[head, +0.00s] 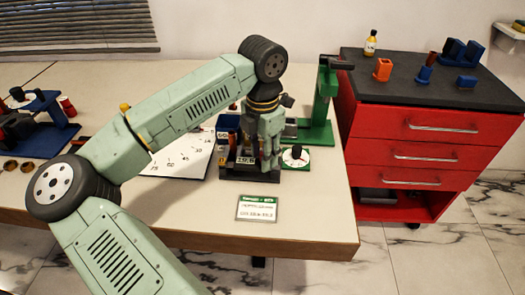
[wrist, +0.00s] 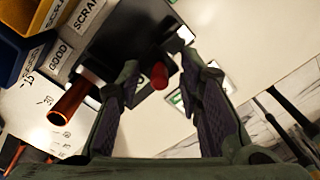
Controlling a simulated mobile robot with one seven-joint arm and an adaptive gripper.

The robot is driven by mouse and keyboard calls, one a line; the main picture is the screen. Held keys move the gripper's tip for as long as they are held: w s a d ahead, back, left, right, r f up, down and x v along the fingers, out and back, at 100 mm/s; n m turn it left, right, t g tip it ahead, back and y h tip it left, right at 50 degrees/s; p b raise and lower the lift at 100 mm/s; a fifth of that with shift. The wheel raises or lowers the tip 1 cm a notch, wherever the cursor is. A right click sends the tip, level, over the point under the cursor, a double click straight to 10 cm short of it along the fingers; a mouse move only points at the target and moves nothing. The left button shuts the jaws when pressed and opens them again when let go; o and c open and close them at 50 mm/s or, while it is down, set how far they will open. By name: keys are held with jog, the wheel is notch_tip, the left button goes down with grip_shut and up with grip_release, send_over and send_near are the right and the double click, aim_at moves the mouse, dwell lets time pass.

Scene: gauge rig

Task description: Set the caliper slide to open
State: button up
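I cannot pick out the caliper slide for certain. A small red knob or rod end (wrist: 159,76) shows between my fingers in the wrist view and may belong to it. It stands by a dark block (wrist: 122,38). My gripper (wrist: 160,65) is open, with a finger on each side of the red piece and visible gaps. In the head view my gripper (head: 268,160) points down over the front right of the dark gauge rig (head: 248,176), hiding part of it. A white dial with a black knob (head: 295,157) sits just right of my gripper.
Bins labelled SCRAP and GOOD (wrist: 62,52) are close left in the wrist view, with a copper-coloured cylinder (wrist: 70,103) beside them. A green press stand (head: 322,105) rises behind right. A printed card (head: 257,208) lies in front. The table's front right is clear.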

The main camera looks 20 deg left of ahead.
jog(key=shift+c, duration=0.4)
grip_shut()
dwell(0.5)
